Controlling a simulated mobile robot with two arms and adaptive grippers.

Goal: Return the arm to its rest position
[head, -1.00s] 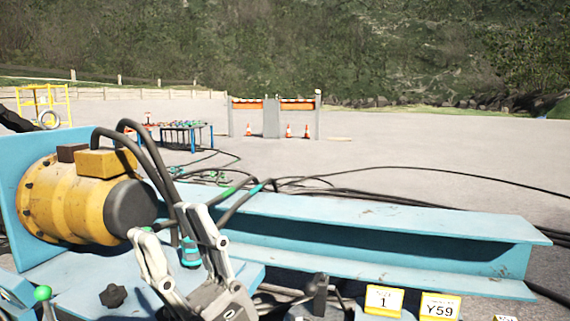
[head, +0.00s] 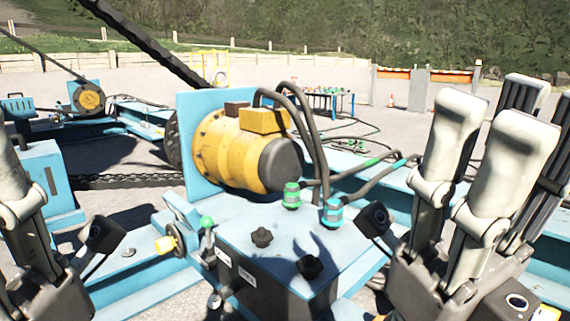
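My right gripper (head: 500,120) is large and close at the right in the head view. Its pale, dark-backed fingers point up and stand apart, with nothing between them. My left gripper (head: 15,165) is at the left edge, cut off by the frame. One pale finger shows and its opening is hidden. Between them is a blue control box (head: 285,250) with dark knobs and a green-tipped lever (head: 207,222). Two cable connectors, one green (head: 291,196) and one teal (head: 332,212), stand upright on the box's far side. Neither gripper visibly touches the box or connectors.
A yellow motor (head: 232,150) on a blue bracket stands behind the box. Black hoses (head: 308,125) arch from it. A blue beam (head: 385,185) runs right behind my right gripper. A dark diagonal boom (head: 160,45) crosses the upper left.

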